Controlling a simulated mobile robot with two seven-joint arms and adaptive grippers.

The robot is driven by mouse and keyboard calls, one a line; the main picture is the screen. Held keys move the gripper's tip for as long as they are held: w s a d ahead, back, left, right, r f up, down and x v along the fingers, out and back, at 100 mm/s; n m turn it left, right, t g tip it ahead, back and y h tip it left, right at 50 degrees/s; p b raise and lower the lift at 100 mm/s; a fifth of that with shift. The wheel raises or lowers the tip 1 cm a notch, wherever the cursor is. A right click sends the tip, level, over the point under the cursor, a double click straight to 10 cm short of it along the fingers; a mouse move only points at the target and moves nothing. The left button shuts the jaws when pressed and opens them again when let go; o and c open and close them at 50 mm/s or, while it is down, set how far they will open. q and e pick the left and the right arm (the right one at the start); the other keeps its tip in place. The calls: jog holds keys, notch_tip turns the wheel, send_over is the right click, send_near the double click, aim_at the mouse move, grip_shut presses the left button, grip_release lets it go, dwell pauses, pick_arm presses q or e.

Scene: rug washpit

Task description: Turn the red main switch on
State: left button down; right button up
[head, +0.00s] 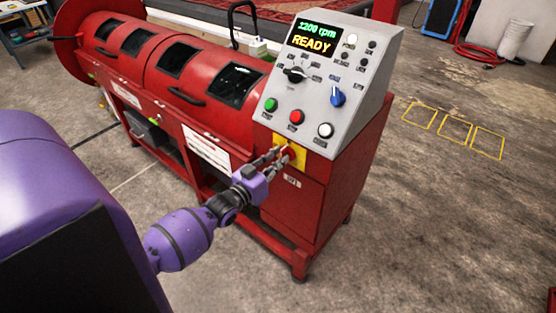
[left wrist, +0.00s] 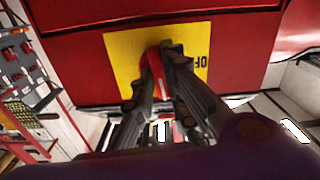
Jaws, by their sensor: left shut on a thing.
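The red main switch (head: 290,152) sits on a yellow plate (head: 279,141) on the front of the red machine, below the grey control panel. In the left wrist view the switch's red handle (left wrist: 154,70) stands on the yellow plate (left wrist: 125,55), with part of the lettering "OF" at the plate's right. My left gripper (head: 283,154) is shut on the switch handle, its fingers on either side of it. The fingers (left wrist: 160,75) hide part of the handle and the plate. The display (head: 313,37) on the panel reads "1200 rpm READY". My right gripper is not in view.
The grey panel (head: 368,65) carries a green button (head: 270,104), a red button (head: 296,117), a white button (head: 325,130) and a blue knob (head: 337,96) above the switch. The red drum (head: 135,45) extends to the left.

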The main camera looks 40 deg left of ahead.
pick_arm(q)
jog(key=shift+f+m, duration=0.1)
jog(key=shift+m, duration=0.6)
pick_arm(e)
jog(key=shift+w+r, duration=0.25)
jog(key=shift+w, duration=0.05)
pick_arm(q)
jog(key=c, duration=1.8)
grip_release()
jog(key=shift+o, duration=0.2)
jog(key=s, duration=1.2)
jog(key=shift+a, duration=0.45)
